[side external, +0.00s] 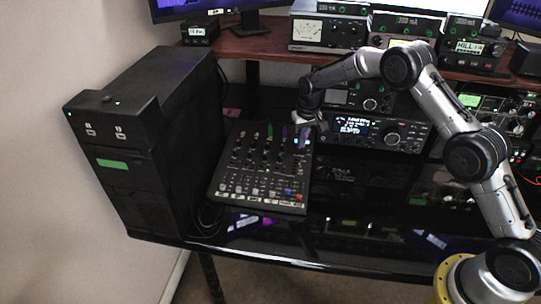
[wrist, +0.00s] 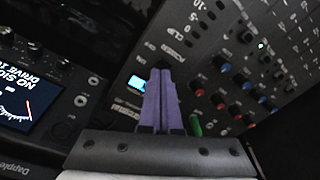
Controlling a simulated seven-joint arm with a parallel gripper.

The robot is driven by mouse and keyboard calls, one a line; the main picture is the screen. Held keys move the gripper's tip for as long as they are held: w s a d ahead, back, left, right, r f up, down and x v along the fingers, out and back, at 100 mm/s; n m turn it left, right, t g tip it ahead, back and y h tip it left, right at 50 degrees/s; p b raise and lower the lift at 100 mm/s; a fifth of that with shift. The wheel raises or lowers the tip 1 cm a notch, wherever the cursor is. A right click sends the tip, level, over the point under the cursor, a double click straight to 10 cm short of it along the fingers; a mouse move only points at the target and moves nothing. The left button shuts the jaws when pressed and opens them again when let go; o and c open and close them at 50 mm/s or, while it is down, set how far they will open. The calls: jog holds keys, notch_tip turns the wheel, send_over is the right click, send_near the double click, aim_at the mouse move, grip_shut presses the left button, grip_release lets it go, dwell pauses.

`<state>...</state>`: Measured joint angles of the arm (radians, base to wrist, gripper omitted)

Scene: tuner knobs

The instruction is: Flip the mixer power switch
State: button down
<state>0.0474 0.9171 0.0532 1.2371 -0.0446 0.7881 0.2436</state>
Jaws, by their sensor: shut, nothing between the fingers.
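The mixer (side external: 228,180) is a black panel with rows of coloured knobs and faders, lying on the desk right of a black tower. It fills the right of the wrist view (wrist: 225,45). My gripper (wrist: 162,72) has purple fingers, shut together and empty, over the mixer's edge by some small white lettering. In the side view my gripper (side external: 304,137) is at the mixer's upper right corner. A small lit blue-white rectangle (wrist: 136,84) shows just left of the fingers; I cannot tell whether it is the power switch. Contact with the panel cannot be told.
A radio with a lit display (side external: 372,132) stands close to the right of the mixer and also shows in the wrist view (wrist: 28,98). The black tower (side external: 150,140) stands at the left. A wooden shelf (side external: 270,44) with instruments is behind.

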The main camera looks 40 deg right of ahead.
notch_tip(320, 180, up, 7)
dwell(0.8)
notch_tip(320, 180, up, 14)
jog(key=s+t, duration=0.2)
jog(key=s+a+r+t, duration=0.2)
jog(key=s+r, duration=1.1)
jog(key=s, duration=0.1)
jog(key=s+a+n+t, duration=0.1)
jog(key=s+n, duration=0.1)
jog(key=s, duration=1.5)
jog(key=s+f+n+g, duration=0.1)
jog(key=s+f, duration=0.8)
jog(key=s, duration=0.1)
jog(key=shift+s+a+f, duration=0.15)
jog(key=shift+a+f, duration=0.05)
jog(key=shift+a, duration=0.05)
